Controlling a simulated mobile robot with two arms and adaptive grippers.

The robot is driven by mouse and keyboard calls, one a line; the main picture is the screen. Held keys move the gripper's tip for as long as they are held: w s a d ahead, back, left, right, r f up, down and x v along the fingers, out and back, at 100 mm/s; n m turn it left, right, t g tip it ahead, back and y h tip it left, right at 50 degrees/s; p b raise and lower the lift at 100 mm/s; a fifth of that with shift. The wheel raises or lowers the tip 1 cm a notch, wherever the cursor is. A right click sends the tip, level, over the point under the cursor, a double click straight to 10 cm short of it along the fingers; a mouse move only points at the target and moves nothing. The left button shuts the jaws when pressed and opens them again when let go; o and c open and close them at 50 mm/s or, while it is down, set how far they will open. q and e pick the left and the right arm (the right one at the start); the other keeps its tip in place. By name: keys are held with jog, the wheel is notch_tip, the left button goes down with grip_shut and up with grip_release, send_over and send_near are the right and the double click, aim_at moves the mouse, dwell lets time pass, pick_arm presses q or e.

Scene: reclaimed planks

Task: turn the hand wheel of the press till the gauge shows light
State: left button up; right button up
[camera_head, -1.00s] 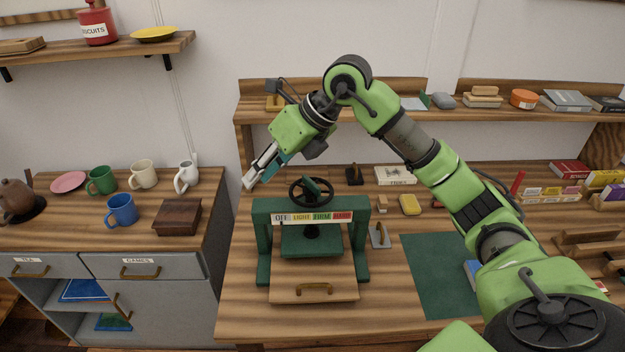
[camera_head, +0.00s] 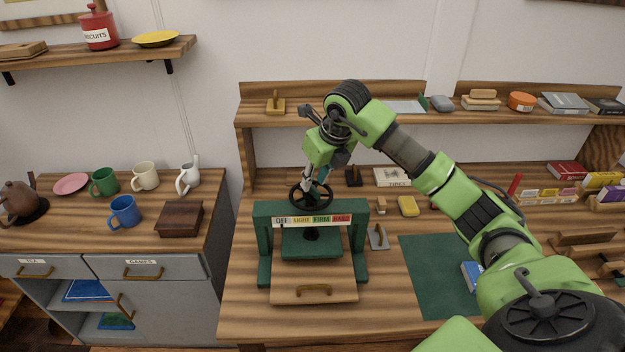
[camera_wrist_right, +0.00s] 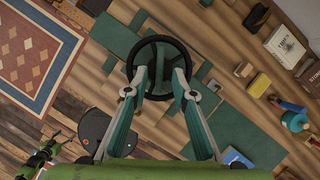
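The green press (camera_head: 264,240) stands on the workbench with its black hand wheel (camera_head: 297,203) on top. Its gauge strip (camera_head: 312,219) reads OFF, LIGHT, FIRM, HARD; a small dark mark shows near OFF. My right gripper (camera_head: 314,182) points down at the wheel from above. In the right wrist view, its two fingers (camera_wrist_right: 161,78) are apart over the wheel (camera_wrist_right: 158,39), with the hub between them; I cannot tell if they touch it. Green and black parts at that view's lower left look like my left arm; its fingers are not clear.
A grey metal-plated tool (camera_head: 378,238) lies just right of the press. A yellow block (camera_head: 408,206) and a green mat (camera_head: 430,270) lie farther right. A cabinet with mugs and a wooden box (camera_head: 180,218) stands to the left. A shelf (camera_head: 380,118) runs behind the bench.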

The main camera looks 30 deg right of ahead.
aim_at(311, 196)
jog(key=shift+x, duration=1.35)
grip_shut()
jog(key=shift+m, duration=0.3)
jog(key=m+h+b, duration=0.1)
jog(key=m, duration=0.3)
jog(key=shift+w+a+h, duration=0.1)
jog(key=shift+a+h, duration=0.05)
jog(key=shift+h, duration=0.25)
jog(key=shift+m+g+h+b, duration=0.4)
jog(key=shift+m+h+b, duration=0.1)
jog(key=shift+m, duration=1.1)
jog(key=shift+r, duration=0.1)
